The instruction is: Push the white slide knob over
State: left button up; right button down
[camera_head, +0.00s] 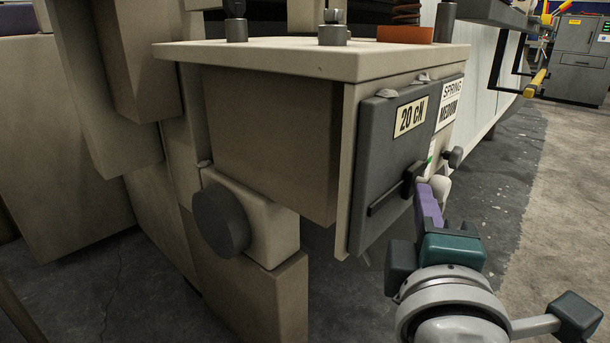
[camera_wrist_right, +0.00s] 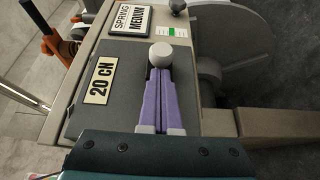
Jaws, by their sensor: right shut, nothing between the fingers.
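The white slide knob (camera_wrist_right: 161,54) is round and shows in the right wrist view just past my fingertips, on the grey panel with the "20 CN" label. In the head view the pale knob (camera_head: 441,184) is partly hidden behind my fingers. My right gripper (camera_wrist_right: 159,72) has its purple fingers shut together and empty, with the tips right at the knob's near side. I cannot tell whether they touch it. In the head view the right gripper (camera_head: 425,187) reaches up to the panel from the lower right. A dark slot (camera_head: 388,203) runs across the panel. My left gripper is not in view.
The grey panel (camera_head: 378,140) is on the side of a beige machine box (camera_head: 340,62). A "SPRING MEDIUM" label (camera_head: 450,103) and a small dark knob (camera_head: 453,157) are beside it. A large dark round knob (camera_head: 221,222) sticks out at left. Open floor (camera_head: 560,190) lies to the right.

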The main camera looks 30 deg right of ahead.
aim_at(435, 195)
jog(key=shift+w+d, duration=0.3)
jog(key=shift+d, duration=0.45)
jog(key=shift+w+d, duration=0.3)
jog(key=shift+d, duration=0.4)
jog(key=shift+a, duration=0.15)
jog(key=shift+s+a+b, duration=0.2)
jog(key=shift+s+a, duration=0.2)
jog(key=shift+a, duration=0.45)
jog(key=shift+s+a+b, duration=0.15)
jog(key=shift+s+a, duration=0.25)
jog(key=shift+a, duration=0.45)
